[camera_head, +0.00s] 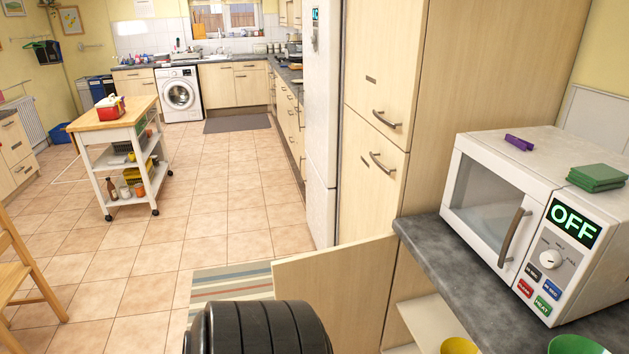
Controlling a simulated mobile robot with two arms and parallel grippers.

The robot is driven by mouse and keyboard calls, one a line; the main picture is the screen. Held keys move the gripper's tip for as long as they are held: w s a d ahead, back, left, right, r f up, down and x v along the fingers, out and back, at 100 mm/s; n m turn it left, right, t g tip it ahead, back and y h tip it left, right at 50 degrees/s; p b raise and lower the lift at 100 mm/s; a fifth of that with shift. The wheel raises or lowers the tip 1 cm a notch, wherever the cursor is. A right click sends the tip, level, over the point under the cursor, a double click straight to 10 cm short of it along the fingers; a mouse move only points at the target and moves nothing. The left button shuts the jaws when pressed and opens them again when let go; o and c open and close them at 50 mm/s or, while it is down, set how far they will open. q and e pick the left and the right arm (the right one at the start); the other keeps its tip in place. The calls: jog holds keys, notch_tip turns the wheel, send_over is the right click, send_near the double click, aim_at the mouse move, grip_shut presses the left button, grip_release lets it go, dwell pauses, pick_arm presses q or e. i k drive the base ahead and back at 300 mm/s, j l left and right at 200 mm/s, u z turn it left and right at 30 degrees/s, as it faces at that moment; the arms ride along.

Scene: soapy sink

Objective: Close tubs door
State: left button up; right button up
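A light wood cabinet door (338,290) stands open at the bottom centre, jutting out to the left below the grey counter. A pale shelf (432,318) shows inside the open cabinet. A yellow tub (458,346) and a green tub (575,344) show at the bottom edge, cut off by the frame. The lower part of the door is cut off by the bottom edge. Neither of my grippers is in view, so their state and distance from the door are hidden.
A white microwave (530,205) reading OFF stands on the grey counter (455,262). Tall cupboards (380,100) rise behind the door. A striped mat (225,284) lies on the tiled floor left of it. A wheeled trolley (120,130) stands farther left. The floor between is clear.

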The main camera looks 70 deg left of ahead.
aim_at(347, 285)
jog(key=k+j, duration=0.2)
jog(key=j, duration=0.25)
jog(key=k+j+z, duration=0.15)
jog(key=j, duration=0.35)
jog(key=k+j, duration=0.25)
jog(key=j, duration=0.2)
jog(key=k+j+z, duration=0.15)
jog(key=j, duration=0.3)
jog(key=k+j, duration=0.3)
jog(key=k+j+z, duration=0.1)
jog(key=j, duration=0.45)
jog(key=k, duration=0.1)
